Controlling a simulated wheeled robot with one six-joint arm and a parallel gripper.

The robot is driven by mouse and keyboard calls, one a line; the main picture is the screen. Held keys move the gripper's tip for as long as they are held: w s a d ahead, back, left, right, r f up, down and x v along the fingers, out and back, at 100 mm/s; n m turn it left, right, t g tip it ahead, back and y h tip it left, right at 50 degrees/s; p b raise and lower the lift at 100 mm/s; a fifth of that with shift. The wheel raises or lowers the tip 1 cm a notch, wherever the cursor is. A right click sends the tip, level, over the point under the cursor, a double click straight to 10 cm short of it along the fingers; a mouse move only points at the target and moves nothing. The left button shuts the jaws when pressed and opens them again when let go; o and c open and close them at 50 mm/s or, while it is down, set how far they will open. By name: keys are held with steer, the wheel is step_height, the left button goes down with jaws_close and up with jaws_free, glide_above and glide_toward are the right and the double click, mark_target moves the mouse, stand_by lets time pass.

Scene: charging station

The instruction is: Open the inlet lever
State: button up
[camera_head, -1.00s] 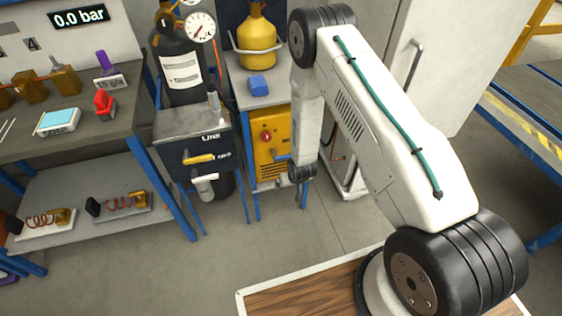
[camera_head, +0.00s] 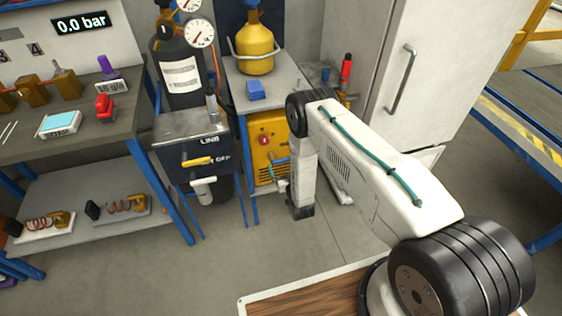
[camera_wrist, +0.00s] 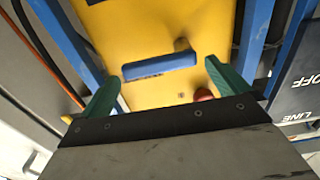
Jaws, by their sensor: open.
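The yellow unit (camera_head: 265,142) stands under the grey table, with a blue lever (camera_head: 279,161) on its front. In the wrist view the blue lever (camera_wrist: 160,66) is a short bar standing out from the yellow face (camera_wrist: 150,22). No readable label shows on it, so I cannot tell for certain that it is the inlet lever. My gripper (camera_wrist: 163,72) is open, its green fingers pointing at the yellow face. The bar lies between the fingertips with gaps on both sides; contact is not visible. In the head view my arm hides part of the gripper.
A dark LINE/OFF box (camera_head: 202,155) with a yellow handle (camera_head: 199,161) stands left of the unit. A blue table leg (camera_head: 246,190) runs between them. A white cabinet (camera_head: 425,60) stands to the right. A red knob (camera_wrist: 203,95) shows near the right finger.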

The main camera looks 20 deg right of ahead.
mark_target(283, 162)
steer(key=shift+w+d, duration=0.1)
steer(key=shift+w, duration=2)
